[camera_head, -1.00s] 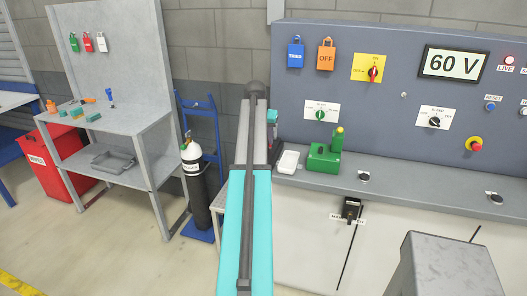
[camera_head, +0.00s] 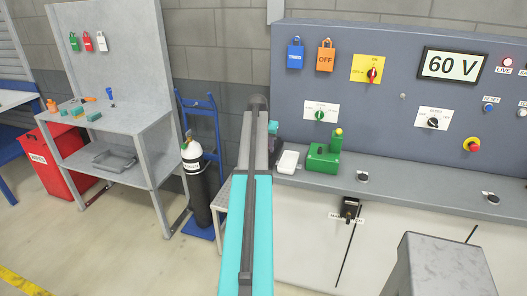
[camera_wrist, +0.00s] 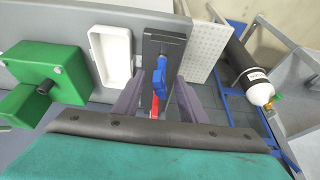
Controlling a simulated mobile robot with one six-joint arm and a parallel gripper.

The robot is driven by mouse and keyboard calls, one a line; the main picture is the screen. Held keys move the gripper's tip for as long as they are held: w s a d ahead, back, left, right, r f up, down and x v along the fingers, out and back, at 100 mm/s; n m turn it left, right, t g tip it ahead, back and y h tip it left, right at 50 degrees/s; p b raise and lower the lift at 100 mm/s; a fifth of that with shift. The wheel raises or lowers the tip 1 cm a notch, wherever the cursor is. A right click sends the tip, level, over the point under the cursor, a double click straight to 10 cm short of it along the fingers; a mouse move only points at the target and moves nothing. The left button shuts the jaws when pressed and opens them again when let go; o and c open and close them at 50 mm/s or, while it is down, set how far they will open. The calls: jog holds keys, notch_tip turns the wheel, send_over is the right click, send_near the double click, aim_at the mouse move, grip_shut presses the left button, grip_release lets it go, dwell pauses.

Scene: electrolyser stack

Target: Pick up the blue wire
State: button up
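In the wrist view, a small blue piece (camera_wrist: 160,72), which may be the blue wire, lies over a dark narrow plate (camera_wrist: 165,35). A red piece (camera_wrist: 154,106) shows just below it. My gripper (camera_wrist: 159,90) is open, with its two grey-purple fingers on either side of the blue and red pieces. I cannot tell whether the fingers touch either piece. In the head view, my teal arm hides the blue piece and most of my gripper.
A perforated grey stand (camera_wrist: 208,45) and a gas cylinder (camera_wrist: 245,68) are to the right. The control panel (camera_head: 415,110) rises behind the bench.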

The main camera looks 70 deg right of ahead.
dwell(0.3)
grip_shut()
jog(key=shift+r, duration=0.2)
jog(key=shift+r+b, duration=0.95)
jog(key=shift+r, duration=0.65)
jog(key=s+a+r+b, duration=0.1)
jog(key=s+a+b, duration=0.3)
jog(key=a, duration=1)
jog(key=shift+s+a+r, duration=0.2)
jog(key=shift+s+a, duration=0.15)
jog(key=shift+s, duration=0.9)
jog(key=shift+w, duration=0.1)
